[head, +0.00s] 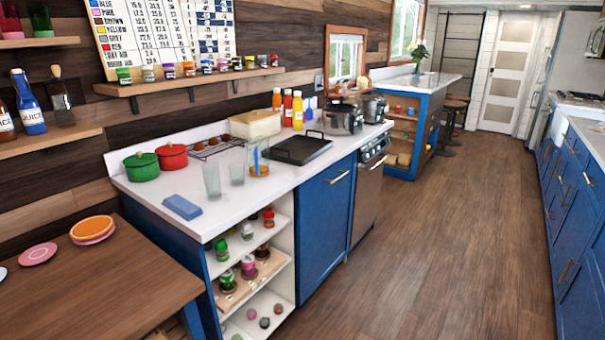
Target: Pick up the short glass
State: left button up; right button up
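Two clear glasses stand upright on the white counter, near its front edge. The short glass (236,174) is the right one of the two. The taller glass (212,180) stands just left of it, with a small gap between them. Right of the short glass is a clear container (259,163) with an orange base and something blue in it. Neither of my grippers shows in the head view.
A blue block (182,207) lies on the counter in front of the glasses. Green (141,168) and red (173,157) pots stand behind, beside a wire rack (215,146). A black tray (300,149) lies to the right. The wooden floor (430,230) is clear.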

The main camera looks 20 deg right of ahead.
aim_at(237, 175)
jog(key=z, duration=0.2)
jog(key=i+l+u, duration=0.25)
jog(key=u, duration=0.25)
jog(key=i+l+u, duration=0.15)
jog(key=l+u, duration=0.3)
jog(key=i+l+u, duration=0.15)
jog(key=l, duration=0.4)
jog(key=i+l+u, duration=0.1)
jog(key=l, duration=0.4)
jog(key=i+l+u, duration=0.15)
jog(key=l, duration=0.45)
jog(key=l+u, duration=0.1)
jog(key=l, duration=0.45)
jog(key=i, duration=0.05)
